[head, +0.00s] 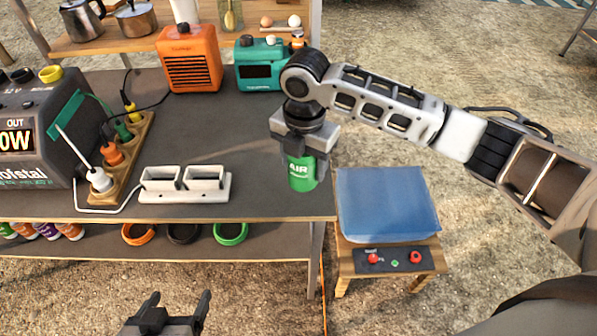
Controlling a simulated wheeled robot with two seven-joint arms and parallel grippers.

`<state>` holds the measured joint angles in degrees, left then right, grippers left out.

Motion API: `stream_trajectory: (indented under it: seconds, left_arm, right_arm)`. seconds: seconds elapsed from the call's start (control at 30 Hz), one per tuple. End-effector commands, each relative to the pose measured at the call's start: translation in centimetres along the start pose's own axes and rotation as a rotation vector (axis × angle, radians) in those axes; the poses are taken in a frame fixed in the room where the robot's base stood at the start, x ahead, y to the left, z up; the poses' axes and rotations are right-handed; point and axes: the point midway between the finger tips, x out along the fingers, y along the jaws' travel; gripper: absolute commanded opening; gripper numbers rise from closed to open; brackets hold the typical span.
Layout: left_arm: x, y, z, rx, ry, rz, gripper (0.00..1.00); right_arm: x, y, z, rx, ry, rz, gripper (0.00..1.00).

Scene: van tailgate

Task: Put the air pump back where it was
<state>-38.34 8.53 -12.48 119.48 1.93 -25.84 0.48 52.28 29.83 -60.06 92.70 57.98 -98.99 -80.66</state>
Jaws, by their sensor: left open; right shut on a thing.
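The air pump looks like a green cylinder (302,177) marked "AIR". It is near the right front corner of the dark table top (240,190). My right gripper (303,158) is over it from above, shut on its upper part, which the fingers hide. I cannot tell whether its bottom touches the table. My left gripper (178,305) is open and empty, low in front of the table at the bottom of the view.
A white double holder (185,196) stands left of the pump. An orange heater (190,60) and a teal device (260,65) stand at the back. A wooden stool (433,258) with a blue cushion (387,203) is right of the table. A power station (35,130) stands left.

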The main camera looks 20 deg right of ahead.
Motion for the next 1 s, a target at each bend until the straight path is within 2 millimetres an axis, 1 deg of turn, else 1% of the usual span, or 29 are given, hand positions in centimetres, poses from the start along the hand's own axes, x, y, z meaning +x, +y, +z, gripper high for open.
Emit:
stream_trajectory:
  seconds: [0.03,0.1,0.3,0.5,0.9,0.93,0.97,1.0]
  left_arm:
    - [0.0,0.0,0.0,-0.002,0.003,0.001,0.79]
    - [0.0,0.1,-0.2,-0.005,0.007,0.001,0.79]
    - [0.0,0.1,-0.4,-0.009,0.014,0.002,0.79]
    - [0.1,0.1,-0.2,-0.012,0.012,0.004,0.79]
    - [0.1,0.1,-0.1,-0.013,0.009,0.004,0.79]
    - [0.1,0.1,-0.1,-0.013,0.009,0.004,0.79]
    - [0.1,0.1,-0.1,-0.013,0.009,0.004,0.79]
    - [0.1,0.1,-0.1,-0.013,0.009,0.004,0.79]
  right_arm:
    - [0.7,0.6,0.3,0.0,-0.001,0.001,0.26]
    - [1.2,1.0,0.5,0.0,-0.001,0.002,0.26]
    - [2.3,1.7,1.0,0.0,-0.001,0.002,0.26]
    - [5.1,1.7,1.0,-0.001,0.0,0.0,0.26]
    - [5.6,1.7,1.0,-0.001,-0.001,0.003,0.26]
    - [5.7,1.7,1.0,-0.001,-0.001,0.002,0.66]
    - [5.7,1.7,1.0,-0.001,-0.002,0.002,0.75]
    - [5.7,1.7,1.0,-0.001,-0.001,0.002,0.8]
